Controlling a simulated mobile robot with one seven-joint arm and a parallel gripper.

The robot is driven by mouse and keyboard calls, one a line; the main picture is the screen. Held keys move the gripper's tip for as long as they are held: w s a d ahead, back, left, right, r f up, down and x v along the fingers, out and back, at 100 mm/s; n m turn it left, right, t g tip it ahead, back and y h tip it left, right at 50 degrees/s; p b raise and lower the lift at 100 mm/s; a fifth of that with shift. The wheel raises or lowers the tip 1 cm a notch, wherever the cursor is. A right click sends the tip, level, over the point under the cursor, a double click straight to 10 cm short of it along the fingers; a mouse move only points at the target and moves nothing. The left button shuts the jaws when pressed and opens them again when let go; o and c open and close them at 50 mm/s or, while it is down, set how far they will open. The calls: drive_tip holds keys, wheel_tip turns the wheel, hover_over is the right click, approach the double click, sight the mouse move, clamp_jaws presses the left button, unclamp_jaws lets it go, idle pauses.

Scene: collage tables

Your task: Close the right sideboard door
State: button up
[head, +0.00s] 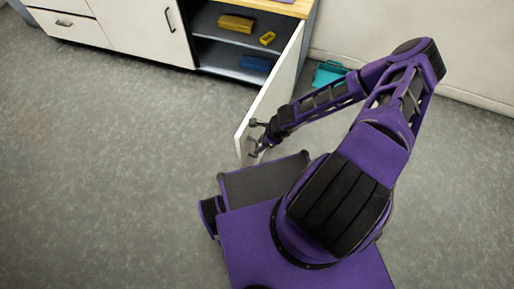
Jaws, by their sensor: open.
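The right sideboard door (276,98) is a white panel standing wide open. It juts out from the sideboard's right end toward my base, and its free end is near the middle of the view. My gripper (260,139) is at that free end, over the door's right-hand face. The jaws are open and I see nothing held in them. Dark parts overlap there, so I cannot tell the door's handle from the fingers, nor whether they touch the door.
The sideboard's open compartment (225,56) holds a yellow box (236,24), a smaller yellow item (267,38) and a blue item (256,63). The left door (143,28) is shut. A teal object (328,73) lies by the wall, behind my arm. Grey floor left of the door is clear.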

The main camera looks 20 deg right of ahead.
drive_tip(key=shift+x, duration=1.35)
drive_tip(key=shift+c, duration=0.3)
clamp_jaws()
